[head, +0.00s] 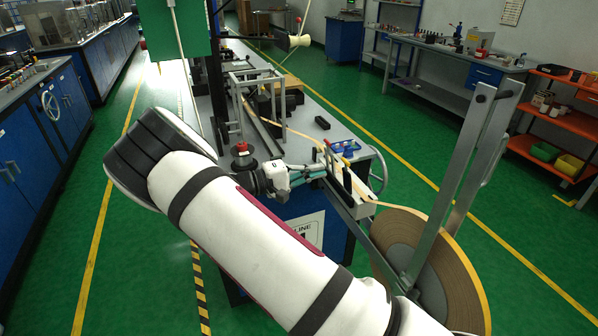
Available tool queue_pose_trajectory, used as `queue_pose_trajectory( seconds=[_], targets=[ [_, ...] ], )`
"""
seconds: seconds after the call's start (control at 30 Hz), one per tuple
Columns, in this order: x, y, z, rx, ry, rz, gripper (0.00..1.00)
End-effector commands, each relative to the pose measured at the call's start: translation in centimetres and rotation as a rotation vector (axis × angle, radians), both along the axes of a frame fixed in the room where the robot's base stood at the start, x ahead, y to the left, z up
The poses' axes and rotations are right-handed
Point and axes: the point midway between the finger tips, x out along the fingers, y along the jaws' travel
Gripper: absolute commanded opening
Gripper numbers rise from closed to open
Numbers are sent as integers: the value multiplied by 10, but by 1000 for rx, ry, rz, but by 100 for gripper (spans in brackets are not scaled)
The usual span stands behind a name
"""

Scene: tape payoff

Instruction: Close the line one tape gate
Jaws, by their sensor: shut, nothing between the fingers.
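A tape reel (427,262) with a brown wound face and yellow rim stands at the front end of the bench. A tall grey metal frame (462,175), two bars joined by a crossbar near the top, stands raised and tilted beside the reel; it looks like the tape gate. Pale tape (375,203) runs from the reel toward a small guide channel (350,195) at the bench end. My gripper (318,172) is left of this guide, well away from the raised frame. Its fingers are shut and empty. They are small here, and I cannot tell whether they touch the guide.
The bench (345,132) carries a black block (322,123), blue parts (345,147) and a red-topped post (241,148). A handwheel (378,172) sticks out at its right side. The green floor (420,150) to the right is clear. Orange shelves (545,117) stand far right.

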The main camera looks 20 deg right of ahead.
Motion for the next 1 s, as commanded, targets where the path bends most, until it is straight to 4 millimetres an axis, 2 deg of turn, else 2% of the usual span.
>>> queue_pose_trajectory(
  seconds=[0.03,0.2,0.37,1.0],
  targets=[
    [-2,-11,2,-2,1,-3,0],
    [-2,-38,1,-1,0,-2,0],
    [-1,-52,-1,0,0,-2,0],
    [-1,-59,1,23,-1,-1,0]
  ],
)
